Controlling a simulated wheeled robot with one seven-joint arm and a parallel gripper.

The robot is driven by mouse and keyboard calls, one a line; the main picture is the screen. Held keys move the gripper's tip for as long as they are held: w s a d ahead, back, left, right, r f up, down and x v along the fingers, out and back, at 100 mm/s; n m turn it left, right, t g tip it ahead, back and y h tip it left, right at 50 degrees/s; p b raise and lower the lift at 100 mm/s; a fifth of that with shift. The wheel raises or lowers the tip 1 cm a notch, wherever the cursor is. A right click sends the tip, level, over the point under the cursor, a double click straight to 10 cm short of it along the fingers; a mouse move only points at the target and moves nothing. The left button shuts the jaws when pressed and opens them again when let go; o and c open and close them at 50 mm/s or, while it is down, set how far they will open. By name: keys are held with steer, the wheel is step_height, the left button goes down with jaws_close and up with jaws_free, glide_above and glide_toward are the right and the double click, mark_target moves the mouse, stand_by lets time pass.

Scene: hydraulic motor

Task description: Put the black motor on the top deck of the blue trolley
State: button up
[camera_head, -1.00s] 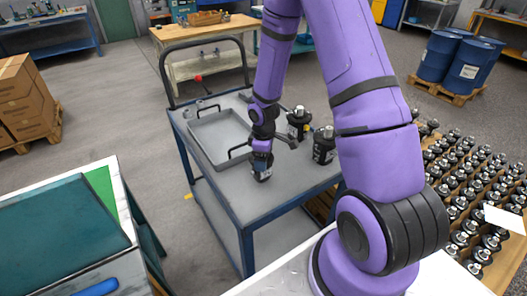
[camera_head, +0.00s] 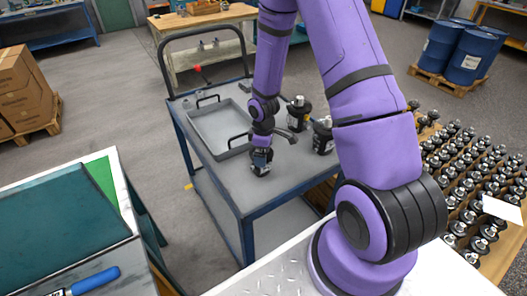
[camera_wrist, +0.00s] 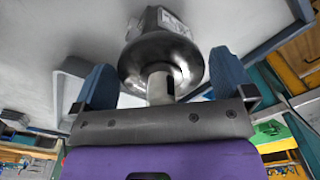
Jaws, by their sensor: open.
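The black motor (camera_head: 260,171) stands on the grey top deck of the blue trolley (camera_head: 283,190), near its front left edge. My gripper (camera_head: 261,155) is directly above it, pointing down. In the wrist view the motor (camera_wrist: 165,52) shows its dark round flange and pale shaft between the two blue fingers of my gripper (camera_wrist: 161,62). The fingers are spread, with a gap visible on each side of the shaft. The motor looks upright on the deck. My gripper partly hides its top in the head view.
Two more dark motors (camera_head: 298,113) (camera_head: 323,136) stand on the deck right of my gripper. A grey tray (camera_head: 203,138) with black handles lies behind left. Many motors (camera_head: 468,185) stand in rows at right. A workbench (camera_head: 115,200) is at lower left. The deck's front is clear.

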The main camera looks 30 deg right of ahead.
step_height(320, 180, up, 12)
steer(key=shift+r, duration=0.1)
steer(key=s+a+r+m+t+h, duration=0.15)
steer(key=s+r, duration=0.25)
steer(key=r, duration=0.6)
steer(key=s+a+r+m+t, duration=0.1)
steer(key=s+a+r+m, duration=0.2)
steer(key=r, duration=0.7)
steer(key=s+a+r+m+t, duration=0.1)
steer(key=s+r+m, duration=0.1)
steer(key=s+r, duration=0.3)
steer(key=s+a+r+m+t+y, duration=0.1)
steer(key=s+r, duration=0.4)
steer(key=s, duration=0.7)
steer(key=shift+r+m+t, duration=0.2)
steer(key=shift+m+t, duration=0.15)
steer(key=shift+m, duration=0.4)
steer(key=shift+a+y, duration=0.1)
steer(key=shift+y, duration=0.15)
